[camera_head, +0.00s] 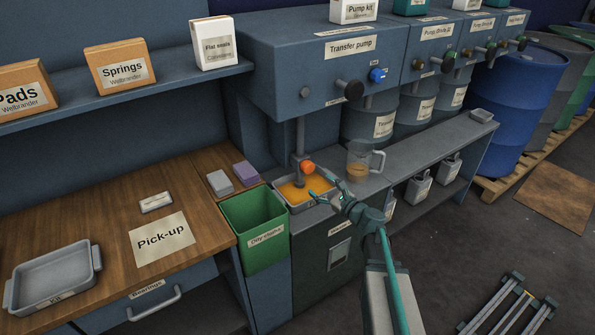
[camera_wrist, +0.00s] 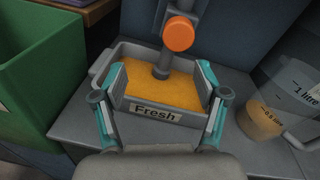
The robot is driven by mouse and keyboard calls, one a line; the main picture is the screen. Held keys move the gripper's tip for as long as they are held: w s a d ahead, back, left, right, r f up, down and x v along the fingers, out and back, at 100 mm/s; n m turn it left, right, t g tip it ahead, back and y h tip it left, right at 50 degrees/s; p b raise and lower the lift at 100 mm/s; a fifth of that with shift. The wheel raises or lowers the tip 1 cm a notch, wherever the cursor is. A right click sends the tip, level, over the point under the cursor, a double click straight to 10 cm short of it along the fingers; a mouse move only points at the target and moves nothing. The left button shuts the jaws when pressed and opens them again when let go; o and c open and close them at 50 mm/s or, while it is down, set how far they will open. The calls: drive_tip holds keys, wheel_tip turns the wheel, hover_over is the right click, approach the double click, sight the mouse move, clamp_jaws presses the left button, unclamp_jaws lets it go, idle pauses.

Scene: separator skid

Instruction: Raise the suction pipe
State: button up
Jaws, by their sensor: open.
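The suction pipe (camera_head: 300,140) is a grey vertical tube under the blue Transfer pump housing (camera_head: 325,58). An orange knob (camera_head: 307,167) sits on its lower part. Its lower end stands in a grey tray labelled Fresh (camera_wrist: 130,107) that holds orange liquid (camera_wrist: 190,93). In the wrist view the pipe (camera_wrist: 162,64) and its orange knob (camera_wrist: 178,34) are ahead of my gripper. My gripper (camera_wrist: 163,82) is open, its teal fingers spread on either side over the tray. The knob is beyond the fingertips and nothing is between them.
A clear jug (camera_head: 362,162) with some amber liquid stands just right of the tray on the grey bench. A green bin (camera_head: 257,228) stands close on the left. A wooden table with a Pick-up label (camera_head: 162,238) lies further left.

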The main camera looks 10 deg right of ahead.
sight(310, 168)
drive_tip(key=w+a+m, duration=0.1)
drive_tip(key=w, duration=0.2)
drive_tip(key=w+a+m+t+p, duration=0.1)
drive_tip(key=w+m, duration=0.1)
drive_tip(key=w, duration=0.2)
drive_tip(key=w+a+r+m+h+p, duration=0.1)
drive_tip(key=w, duration=0.3)
drive_tip(key=shift+a, duration=0.1)
drive_tip(key=shift+r, duration=0.1)
clamp_jaws()
